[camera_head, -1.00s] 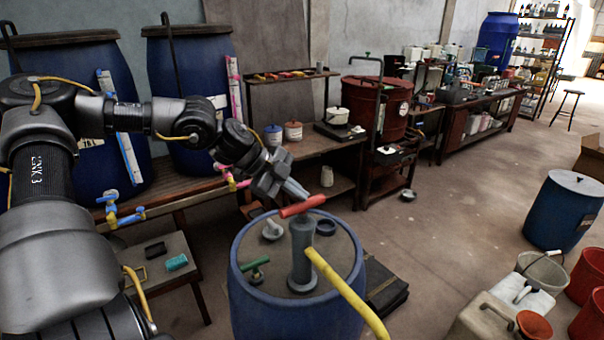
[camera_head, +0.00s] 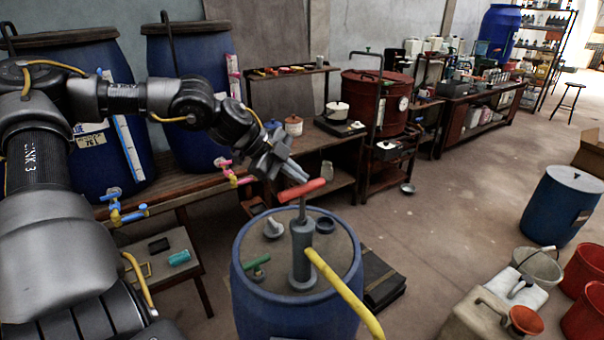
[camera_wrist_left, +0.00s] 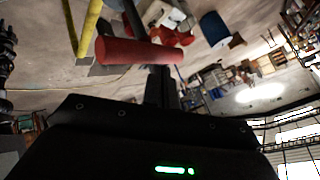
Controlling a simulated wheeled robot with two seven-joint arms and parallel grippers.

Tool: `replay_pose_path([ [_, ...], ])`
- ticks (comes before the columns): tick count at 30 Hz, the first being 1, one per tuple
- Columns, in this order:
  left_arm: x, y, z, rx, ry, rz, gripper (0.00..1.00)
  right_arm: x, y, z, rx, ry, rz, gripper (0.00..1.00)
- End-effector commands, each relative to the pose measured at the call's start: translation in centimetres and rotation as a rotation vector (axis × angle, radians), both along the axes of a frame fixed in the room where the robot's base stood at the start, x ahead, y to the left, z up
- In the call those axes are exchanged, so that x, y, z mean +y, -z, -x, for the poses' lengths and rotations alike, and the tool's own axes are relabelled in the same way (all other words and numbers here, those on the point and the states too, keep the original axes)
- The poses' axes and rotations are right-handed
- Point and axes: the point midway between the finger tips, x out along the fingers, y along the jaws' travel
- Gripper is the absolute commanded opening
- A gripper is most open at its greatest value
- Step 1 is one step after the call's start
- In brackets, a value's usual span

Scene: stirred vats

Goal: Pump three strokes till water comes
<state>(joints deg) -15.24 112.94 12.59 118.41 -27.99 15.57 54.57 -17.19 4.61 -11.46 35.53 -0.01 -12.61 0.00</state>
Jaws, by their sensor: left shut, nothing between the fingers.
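The grey hand pump (camera_head: 302,255) stands upright on the lid of a blue drum (camera_head: 290,315). Its red crossbar handle (camera_head: 302,190) is raised, with a thin bare rod showing between it and the pump body. The yellow spout (camera_head: 340,288) slopes down to the right; no water shows, and its end is out of frame. My left gripper (camera_head: 292,172) is shut and empty, its fingertips right at the handle; I cannot tell whether they touch it. The left wrist view shows the red handle (camera_wrist_left: 140,52) across the dark finger (camera_wrist_left: 160,88). My right gripper is out of view.
A green-handled fitting (camera_head: 258,262), a small funnel-like piece (camera_head: 273,228) and a dark ring (camera_head: 325,225) lie on the drum lid. A jerrycan (camera_head: 478,322) and buckets (camera_head: 585,262) stand right. Floor between is clear.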

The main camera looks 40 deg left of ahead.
Motion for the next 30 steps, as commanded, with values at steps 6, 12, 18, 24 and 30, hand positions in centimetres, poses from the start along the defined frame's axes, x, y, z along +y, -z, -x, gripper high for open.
replay_pose_path([
  [6, 0.0, -1.0, 0.0, 0.000, -0.001, -0.001, 0.00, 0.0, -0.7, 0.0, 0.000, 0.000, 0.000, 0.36],
  [12, 0.0, -1.0, 0.0, -0.001, 0.000, 0.000, 0.00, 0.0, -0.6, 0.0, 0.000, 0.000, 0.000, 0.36],
  [18, 0.0, -1.7, -0.1, -0.003, 0.000, -0.001, 0.00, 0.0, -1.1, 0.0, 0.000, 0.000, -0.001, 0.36],
  [24, 0.0, -3.8, -0.1, -0.003, 0.002, -0.001, 0.00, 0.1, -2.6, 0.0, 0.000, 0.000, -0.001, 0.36],
  [30, 0.0, -5.9, -0.1, -0.003, 0.001, 0.000, 0.00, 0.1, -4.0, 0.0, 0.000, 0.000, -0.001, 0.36],
])
